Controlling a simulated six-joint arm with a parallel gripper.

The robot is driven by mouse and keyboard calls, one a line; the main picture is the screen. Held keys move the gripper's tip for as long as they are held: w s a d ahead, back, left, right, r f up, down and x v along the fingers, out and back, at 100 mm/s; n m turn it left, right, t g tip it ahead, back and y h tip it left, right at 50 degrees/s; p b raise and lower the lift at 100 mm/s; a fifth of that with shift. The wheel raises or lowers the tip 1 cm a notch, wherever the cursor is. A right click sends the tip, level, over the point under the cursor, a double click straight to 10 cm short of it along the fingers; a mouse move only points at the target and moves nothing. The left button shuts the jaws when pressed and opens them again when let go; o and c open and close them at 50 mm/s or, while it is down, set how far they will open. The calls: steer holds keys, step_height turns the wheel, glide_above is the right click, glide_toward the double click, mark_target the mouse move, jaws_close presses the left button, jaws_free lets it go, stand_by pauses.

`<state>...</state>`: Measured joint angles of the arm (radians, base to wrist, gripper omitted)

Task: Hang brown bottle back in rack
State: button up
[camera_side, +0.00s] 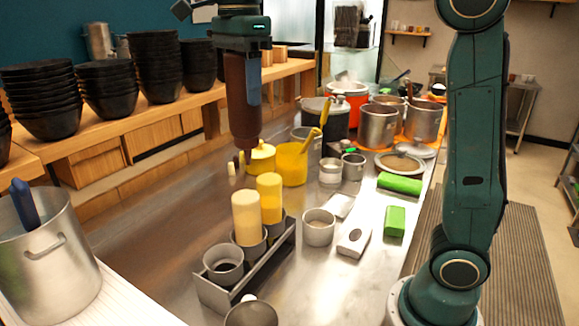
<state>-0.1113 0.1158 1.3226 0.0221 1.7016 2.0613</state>
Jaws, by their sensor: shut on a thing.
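The brown bottle (238,115) hangs nozzle down, well above the steel counter. My gripper (243,62) is shut on its upper part. The rack (250,278) stands on the counter below and in front, with a row of round holders. The nearest holder (223,258) has no bottle in it. A cream bottle (246,212) stands in the middle holder and a yellow bottle (269,192) in the far one. The brown bottle's nozzle is behind the rack in the picture, apart from it.
A yellow tub (292,166) and a yellow-topped container (262,158) stand behind the rack. A small metal cup (318,228) is right of it. Black bowl stacks (160,62) line the left shelf. A large pot (45,255) stands front left. The counter left of the rack is clear.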

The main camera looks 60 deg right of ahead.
steer(key=w+a+n, duration=0.1)
steer(key=a, duration=0.7)
step_height(320, 180, down, 12)
steer(key=shift+w+r, duration=0.2)
steer(key=shift+r, duration=0.05)
steer(key=shift+a+f, duration=0.1)
steer(key=shift+f, duration=1.85)
steer(key=shift+f, duration=0.45)
steer(key=shift+f, duration=1.75)
steer(key=shift+f, duration=0.25)
steer(key=shift+f, duration=1.8)
